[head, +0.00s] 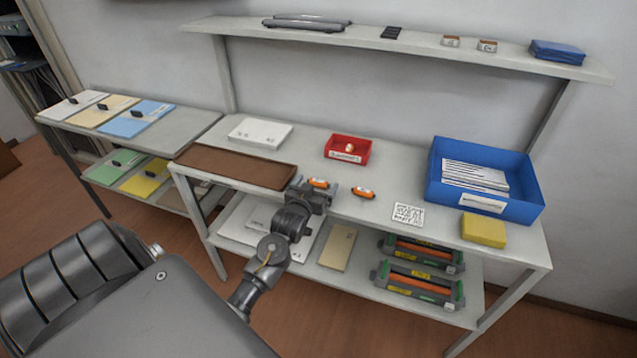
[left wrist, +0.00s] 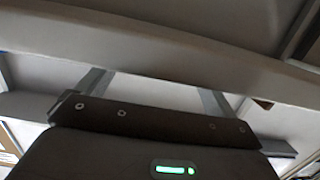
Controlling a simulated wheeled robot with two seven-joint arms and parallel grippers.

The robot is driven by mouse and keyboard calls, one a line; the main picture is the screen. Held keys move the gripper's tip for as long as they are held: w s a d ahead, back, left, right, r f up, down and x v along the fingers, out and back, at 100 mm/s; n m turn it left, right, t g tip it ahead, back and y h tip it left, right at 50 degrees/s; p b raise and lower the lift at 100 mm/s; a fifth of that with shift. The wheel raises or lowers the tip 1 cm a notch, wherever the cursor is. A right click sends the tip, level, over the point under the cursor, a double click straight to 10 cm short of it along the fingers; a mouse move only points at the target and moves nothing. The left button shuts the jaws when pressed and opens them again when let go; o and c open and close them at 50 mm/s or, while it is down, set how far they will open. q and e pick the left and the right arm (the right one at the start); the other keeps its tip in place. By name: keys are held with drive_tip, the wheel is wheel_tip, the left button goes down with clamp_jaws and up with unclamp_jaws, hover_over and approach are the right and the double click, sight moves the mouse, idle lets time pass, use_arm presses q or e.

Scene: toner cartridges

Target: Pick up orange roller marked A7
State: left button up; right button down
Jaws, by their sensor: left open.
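Two small orange rollers lie on the grey worktop in the head view. One orange roller (head: 318,183) is right at the tip of my left gripper. The other orange roller (head: 363,192) lies a little to its right, clear of the gripper. No A7 mark can be read on either. My left gripper (head: 314,190) is open at the worktop's front edge; I cannot tell whether the near roller lies between its fingers or just beyond them. The left wrist view shows neither roller. My right gripper is not in view.
A brown tray (head: 236,166) lies left of the gripper. A red bin (head: 348,149) stands behind the rollers, and a printed white sheet (head: 408,213) lies to the right. A blue crate (head: 528,195) and a yellow block (head: 484,230) stand farther right. Toner cartridges (head: 418,283) are below.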

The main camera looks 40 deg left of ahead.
use_arm(q)
drive_tip(key=shift+x, duration=1.4)
drive_tip(key=c, duration=1)
drive_tip(key=shift+c, duration=0.2)
